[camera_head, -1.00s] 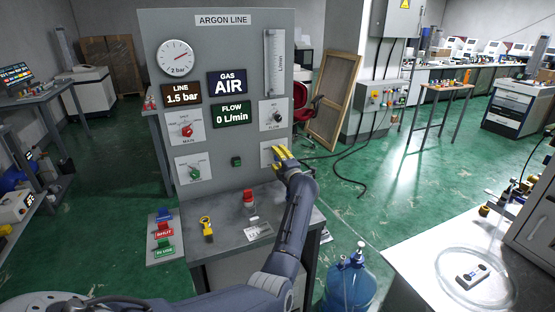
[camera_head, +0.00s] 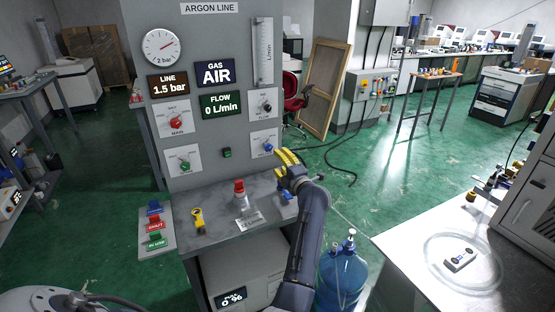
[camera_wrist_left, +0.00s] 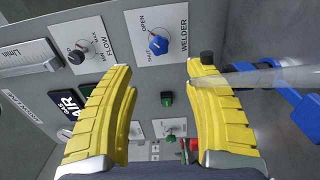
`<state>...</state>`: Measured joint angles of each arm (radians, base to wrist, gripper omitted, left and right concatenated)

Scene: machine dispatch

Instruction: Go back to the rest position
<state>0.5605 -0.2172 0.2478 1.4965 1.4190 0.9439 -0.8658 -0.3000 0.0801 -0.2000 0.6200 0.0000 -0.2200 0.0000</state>
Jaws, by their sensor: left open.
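My left gripper (camera_head: 288,160) has yellow fingers and stands in front of the right side of the grey argon line panel (camera_head: 215,80). In the left wrist view, its fingers (camera_wrist_left: 160,95) are wide apart with nothing between them. A blue knob (camera_wrist_left: 158,44) on the white welder plate (camera_wrist_left: 160,38) shows beyond the fingers, apart from them. The blue knob (camera_head: 268,148) also shows in the head view, just left of the fingers. My right gripper is in neither view.
A red-topped object (camera_head: 239,188) and a yellow tag-like piece (camera_head: 198,220) are on the panel's grey ledge (camera_head: 215,215). A blue bottle (camera_head: 343,275) stands on the floor right of the cabinet. A white table (camera_head: 410,260) is at the right. Green floor is open behind.

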